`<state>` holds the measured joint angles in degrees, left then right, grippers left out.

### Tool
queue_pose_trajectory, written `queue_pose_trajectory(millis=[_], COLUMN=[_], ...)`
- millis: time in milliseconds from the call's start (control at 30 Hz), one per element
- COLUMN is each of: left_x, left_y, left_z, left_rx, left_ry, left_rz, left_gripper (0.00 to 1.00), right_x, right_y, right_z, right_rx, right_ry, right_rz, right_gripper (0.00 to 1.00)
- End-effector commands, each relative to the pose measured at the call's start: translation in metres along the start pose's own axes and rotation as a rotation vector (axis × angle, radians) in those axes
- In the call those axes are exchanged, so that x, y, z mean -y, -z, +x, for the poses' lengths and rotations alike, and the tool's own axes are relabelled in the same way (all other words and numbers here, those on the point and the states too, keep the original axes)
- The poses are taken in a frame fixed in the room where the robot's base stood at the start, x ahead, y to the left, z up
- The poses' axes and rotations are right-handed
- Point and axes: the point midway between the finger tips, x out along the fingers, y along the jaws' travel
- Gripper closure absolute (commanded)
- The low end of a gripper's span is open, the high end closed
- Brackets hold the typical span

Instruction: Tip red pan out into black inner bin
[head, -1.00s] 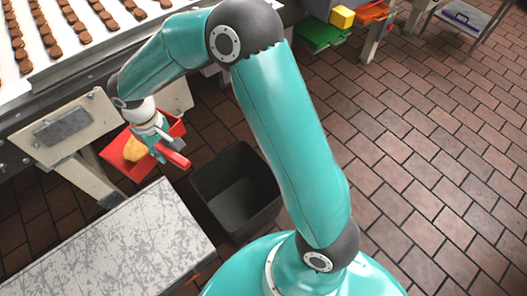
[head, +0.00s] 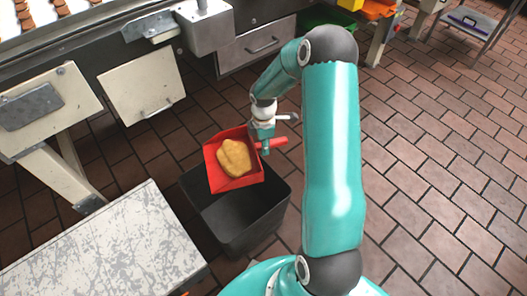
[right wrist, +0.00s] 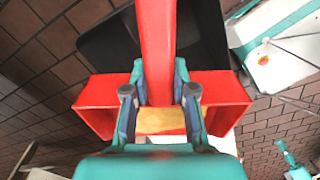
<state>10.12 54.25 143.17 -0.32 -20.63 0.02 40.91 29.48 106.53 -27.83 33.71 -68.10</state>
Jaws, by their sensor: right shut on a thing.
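The red pan (head: 212,176) holds a lump of yellow dough-like stuff (head: 237,157). My right gripper (head: 265,146) is shut on the pan's red handle (head: 277,143), which also shows between the fingers in the right wrist view (right wrist: 157,55). The pan is above the far side of the black bin (head: 238,221), its open top facing the head camera. The yellow lump is still inside the pan. The bin stands on the floor, and the pan hides part of its opening. In the right wrist view the dark bin (right wrist: 105,45) lies beyond the pan. My left gripper is not in view.
A scratched white-grey table (head: 105,245) stands left of the bin. A conveyor machine with cream panels (head: 143,88) and a steel drawer (head: 257,47) runs along the back. Brick-tiled floor on the right is open.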

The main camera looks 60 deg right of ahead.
Motion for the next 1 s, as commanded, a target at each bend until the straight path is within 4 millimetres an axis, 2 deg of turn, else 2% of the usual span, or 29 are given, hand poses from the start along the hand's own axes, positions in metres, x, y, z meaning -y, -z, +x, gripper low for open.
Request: queue_pose_trajectory(millis=[100, 367, 633, 833, 1000], left_x=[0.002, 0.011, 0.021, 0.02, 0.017], left_y=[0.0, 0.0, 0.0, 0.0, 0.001], left_z=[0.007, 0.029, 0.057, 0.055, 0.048], left_rx=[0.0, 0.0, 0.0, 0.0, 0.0], left_ry=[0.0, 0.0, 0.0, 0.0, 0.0], left_rz=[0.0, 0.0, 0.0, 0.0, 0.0], left_gripper=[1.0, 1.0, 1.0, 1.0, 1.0], right_x=[0.0, 0.0, 0.0, 0.0, 0.001], right_y=[-0.003, 0.005, 0.027, 0.046, 0.066], right_z=[0.004, 0.002, -0.014, -0.032, -0.035], right_rx=[0.013, 0.105, 0.38, 0.639, 0.812], right_ry=[-0.001, -0.003, -0.009, -0.007, -0.009], right_rz=[-0.018, -0.021, -0.025, -0.022, -0.021], right_gripper=[1.0, 1.0, 1.0, 1.0, 1.0])
